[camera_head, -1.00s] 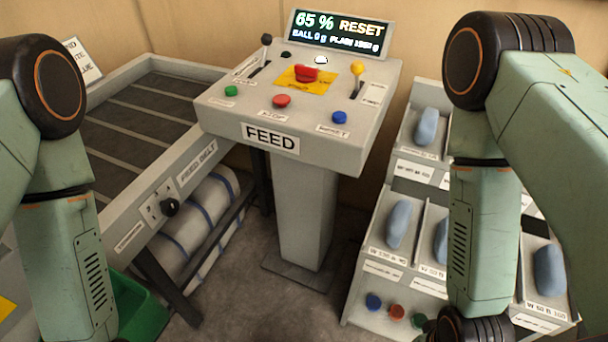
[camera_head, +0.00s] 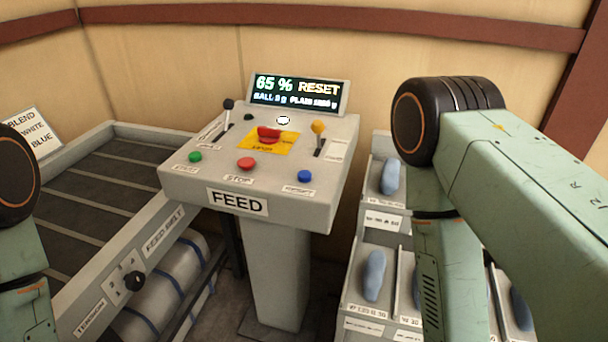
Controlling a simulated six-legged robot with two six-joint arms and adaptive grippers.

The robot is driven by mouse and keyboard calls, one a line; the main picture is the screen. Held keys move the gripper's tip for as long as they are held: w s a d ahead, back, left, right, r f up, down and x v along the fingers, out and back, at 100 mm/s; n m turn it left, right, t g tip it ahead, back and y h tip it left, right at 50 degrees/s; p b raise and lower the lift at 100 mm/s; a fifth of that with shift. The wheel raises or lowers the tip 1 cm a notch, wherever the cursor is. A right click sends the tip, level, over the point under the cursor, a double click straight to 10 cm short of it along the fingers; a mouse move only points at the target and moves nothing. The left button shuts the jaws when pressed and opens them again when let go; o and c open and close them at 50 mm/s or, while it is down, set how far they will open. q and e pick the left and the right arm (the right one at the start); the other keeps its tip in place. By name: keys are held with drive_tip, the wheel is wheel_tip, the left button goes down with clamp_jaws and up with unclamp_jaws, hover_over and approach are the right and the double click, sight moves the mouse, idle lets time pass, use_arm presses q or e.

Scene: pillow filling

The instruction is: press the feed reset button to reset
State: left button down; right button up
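The grey FEED console (camera_head: 275,205) stands on a pedestal in the middle. Its front row has a green button (camera_head: 195,157), a red button (camera_head: 246,163) and a blue button (camera_head: 305,176); the blue one's label looks like RESET but is blurred. A larger red button (camera_head: 268,134) sits on a yellow plate. The display (camera_head: 296,93) reads 65 % RESET. My two arms show at the left and right edges, apart from the console. Both grippers are out of frame.
A conveyor (camera_head: 110,185) with a knob panel (camera_head: 127,280) adjoins the console's left side. A rack with blue pieces (camera_head: 374,275) stands to the right, partly behind my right arm. A BLEND WHITE BLUE sign (camera_head: 36,132) stands at the far left. Space above the console is clear.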

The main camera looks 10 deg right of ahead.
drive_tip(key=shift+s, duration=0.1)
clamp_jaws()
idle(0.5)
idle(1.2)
